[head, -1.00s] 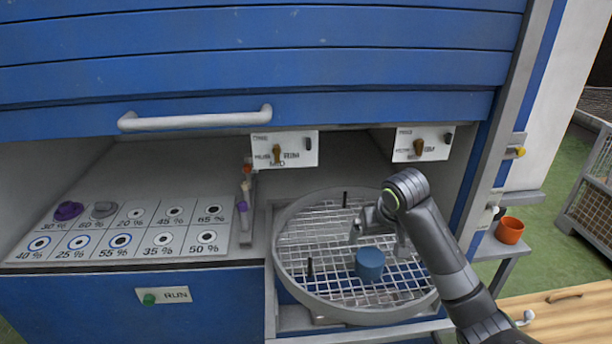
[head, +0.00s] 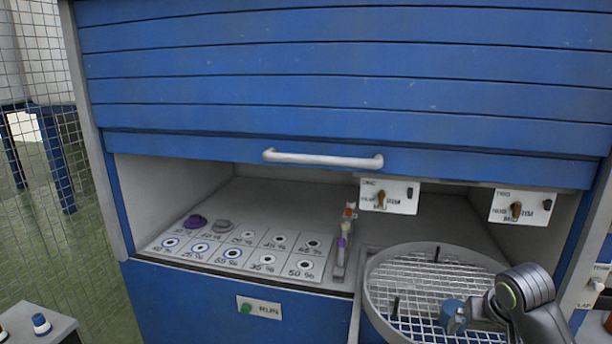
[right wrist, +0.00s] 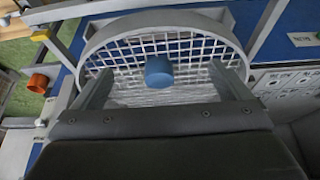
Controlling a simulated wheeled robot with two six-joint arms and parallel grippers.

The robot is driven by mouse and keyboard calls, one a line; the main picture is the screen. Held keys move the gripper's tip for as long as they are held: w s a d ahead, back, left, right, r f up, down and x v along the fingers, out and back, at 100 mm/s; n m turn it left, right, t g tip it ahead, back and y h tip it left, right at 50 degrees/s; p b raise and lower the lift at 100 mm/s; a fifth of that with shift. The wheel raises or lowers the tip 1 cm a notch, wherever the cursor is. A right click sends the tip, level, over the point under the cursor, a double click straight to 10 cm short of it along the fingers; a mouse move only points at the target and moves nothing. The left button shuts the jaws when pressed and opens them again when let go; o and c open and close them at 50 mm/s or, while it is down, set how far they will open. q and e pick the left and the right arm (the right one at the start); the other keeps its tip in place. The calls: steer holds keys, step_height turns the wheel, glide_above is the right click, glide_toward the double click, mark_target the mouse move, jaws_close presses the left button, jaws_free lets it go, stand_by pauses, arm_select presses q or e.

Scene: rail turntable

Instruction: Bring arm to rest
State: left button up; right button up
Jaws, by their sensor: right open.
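My right gripper (head: 462,322) is at the lower right of the head view, over the round wire-mesh turntable (head: 372,300). In the right wrist view my right gripper (right wrist: 160,90) has its two fingers wide apart, with nothing between them. A blue cylinder (right wrist: 159,71) stands on the mesh beyond the fingertips there. In the head view the blue cylinder (head: 451,313) is partly hidden by the gripper. My left gripper is not in view.
A blue cabinet with a partly raised shutter and white handle (head: 322,159) stands in front. A percentage-marked board (head: 240,252) holds purple and grey knobs. A RUN button (head: 246,309) is below. An orange cup (right wrist: 39,83) shows in the right wrist view.

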steer(key=s+a+f+n, duration=0.2)
steer(key=s+a+f, duration=0.2)
steer(key=s+f, duration=1)
steer(key=s+a+f+g, duration=0.1)
steer(key=s+f, duration=0.1)
steer(key=s, duration=1.7)
step_height(320, 180, down, 26)
steer(key=d+g, duration=0.1)
steer(key=s+a+f+g, duration=0.1)
steer(key=s+f, duration=1.3)
steer(key=f, duration=0.1)
steer(key=shift+s, duration=0.4)
